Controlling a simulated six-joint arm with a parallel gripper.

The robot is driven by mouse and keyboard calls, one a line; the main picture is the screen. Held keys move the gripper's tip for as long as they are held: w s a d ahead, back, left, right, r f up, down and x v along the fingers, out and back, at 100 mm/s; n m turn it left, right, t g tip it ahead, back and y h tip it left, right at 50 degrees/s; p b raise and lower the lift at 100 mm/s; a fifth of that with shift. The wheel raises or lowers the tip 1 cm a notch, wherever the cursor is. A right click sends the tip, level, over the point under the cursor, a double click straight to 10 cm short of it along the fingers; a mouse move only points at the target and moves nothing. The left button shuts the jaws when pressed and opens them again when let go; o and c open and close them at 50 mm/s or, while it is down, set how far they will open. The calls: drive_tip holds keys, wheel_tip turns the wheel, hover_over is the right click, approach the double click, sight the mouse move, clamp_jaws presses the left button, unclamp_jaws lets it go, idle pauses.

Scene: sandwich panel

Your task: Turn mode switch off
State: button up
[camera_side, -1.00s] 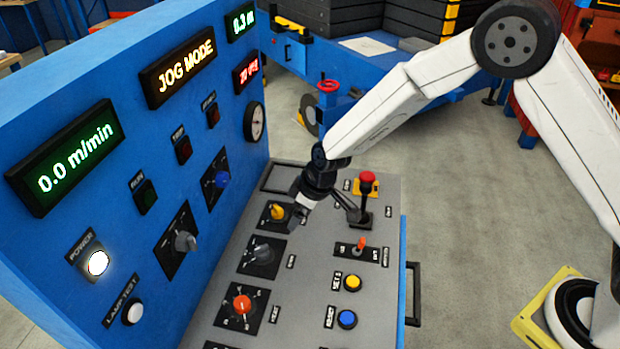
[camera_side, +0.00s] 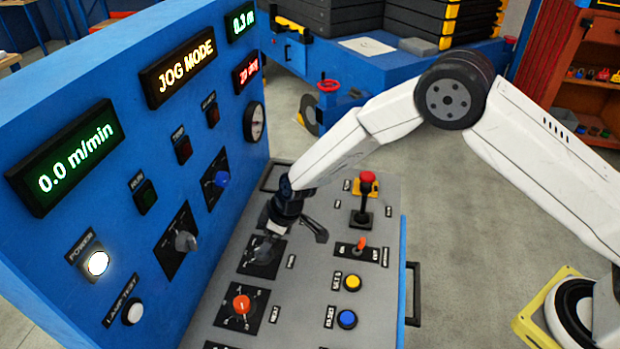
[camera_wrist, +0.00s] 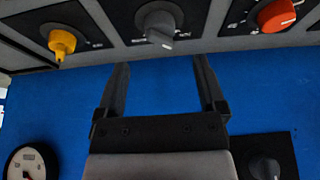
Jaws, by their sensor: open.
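My gripper (camera_side: 295,238) is open and empty above the sloped grey console, beside a grey rotary knob (camera_side: 262,254). One finger partly covers this knob in the side view. In the wrist view my gripper (camera_wrist: 161,68) has its two fingers apart, with the grey knob (camera_wrist: 158,26) just beyond the gap between their tips; contact cannot be told. The knob's label is too small to read, so I cannot tell which control is the mode switch. A lit display (camera_side: 178,73) on the blue panel reads "JOG MODE".
An orange knob (camera_side: 241,304) lies nearer the camera; a yellow knob (camera_wrist: 62,44) shows in the wrist view. A red-topped lever (camera_side: 367,180), toggle (camera_side: 361,244), yellow button (camera_side: 352,283) and blue button (camera_side: 347,319) stand to the right. The upright blue panel (camera_side: 120,75) bounds the left.

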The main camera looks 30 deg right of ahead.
drive_tip(key=shift+x, duration=3.25)
clamp_jaws()
